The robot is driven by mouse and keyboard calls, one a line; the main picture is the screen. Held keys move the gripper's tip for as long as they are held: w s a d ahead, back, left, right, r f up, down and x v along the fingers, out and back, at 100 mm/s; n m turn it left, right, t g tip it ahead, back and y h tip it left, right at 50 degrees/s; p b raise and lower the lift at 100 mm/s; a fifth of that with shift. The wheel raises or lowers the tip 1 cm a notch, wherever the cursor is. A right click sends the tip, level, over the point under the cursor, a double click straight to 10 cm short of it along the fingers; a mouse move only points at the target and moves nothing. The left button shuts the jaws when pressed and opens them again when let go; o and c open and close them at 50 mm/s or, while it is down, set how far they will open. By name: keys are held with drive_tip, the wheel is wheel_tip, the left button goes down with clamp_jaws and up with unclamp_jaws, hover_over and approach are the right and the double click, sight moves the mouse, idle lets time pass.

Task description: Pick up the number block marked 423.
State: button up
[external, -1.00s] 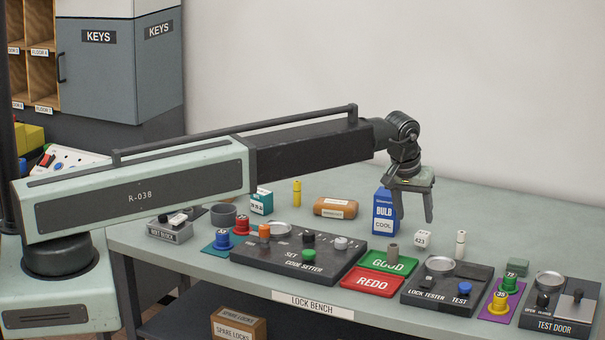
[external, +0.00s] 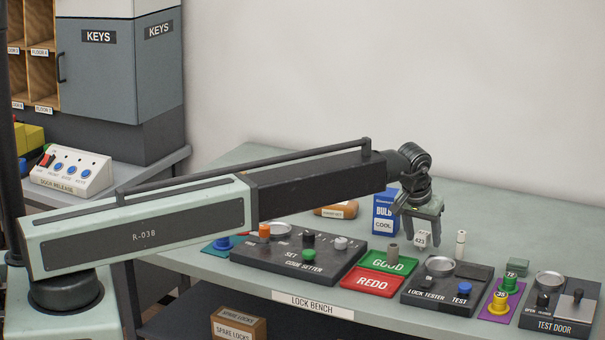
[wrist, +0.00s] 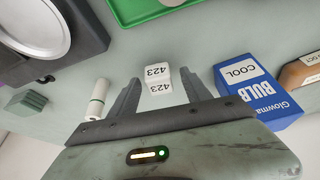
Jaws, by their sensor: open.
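The white number block (external: 422,239) marked 423 stands on the lock bench (external: 312,302), behind the lock tester and right of the bulb box. My gripper (external: 421,234) is open and points down, with its fingers above and around the block's place in the external view. In the wrist view the block (wrist: 158,80) shows 423 on two faces, upside down. It lies between the lines of my two fingers (wrist: 158,88), near their tips. I cannot tell whether either finger touches it.
A white cylinder (external: 460,245) stands close on the block's right. The blue bulb box (external: 385,212) is on its left. In front are the green GOOD tray (external: 405,262), a grey cylinder (external: 393,251) and the lock tester (external: 425,290). The bench behind is clear.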

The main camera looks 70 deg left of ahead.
drive_tip(key=shift+r, duration=0.1)
clamp_jaws()
drive_tip(key=shift+r, duration=0.1)
